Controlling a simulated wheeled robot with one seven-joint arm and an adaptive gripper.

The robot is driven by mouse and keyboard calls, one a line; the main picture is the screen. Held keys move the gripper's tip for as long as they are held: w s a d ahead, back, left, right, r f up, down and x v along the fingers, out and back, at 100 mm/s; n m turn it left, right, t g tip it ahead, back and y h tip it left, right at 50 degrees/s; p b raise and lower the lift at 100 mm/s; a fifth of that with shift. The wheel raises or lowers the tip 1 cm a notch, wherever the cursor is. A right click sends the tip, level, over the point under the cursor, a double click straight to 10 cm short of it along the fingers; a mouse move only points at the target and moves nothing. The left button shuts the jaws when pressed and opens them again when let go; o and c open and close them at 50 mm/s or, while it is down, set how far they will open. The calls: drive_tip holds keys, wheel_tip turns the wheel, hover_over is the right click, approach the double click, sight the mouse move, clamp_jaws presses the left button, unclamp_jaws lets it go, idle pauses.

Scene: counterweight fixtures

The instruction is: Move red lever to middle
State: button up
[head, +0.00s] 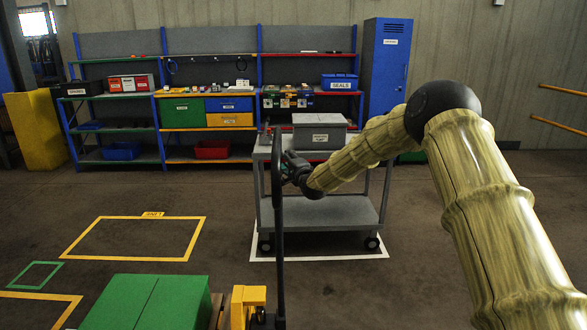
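I cannot make out a red lever for certain in the head view. A black upright handle (277,222) rises from a yellow pallet-jack-like body (247,303) in the front middle. My gripper (287,168) is at the end of my arm, beside the upper part of this handle and in front of the grey cart (320,212). It is small and dark, and I cannot tell whether it touches the handle or whether its fingers are open or shut.
A grey box (320,137) sits on the cart's top. Green boxes (145,300) stand at front left. Shelves with bins (160,130) and a blue locker (387,65) line the back wall.

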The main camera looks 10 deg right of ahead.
drive_tip(key=s+d, duration=0.2)
drive_tip(key=s, duration=0.8)
drive_tip(key=shift+s, duration=0.3)
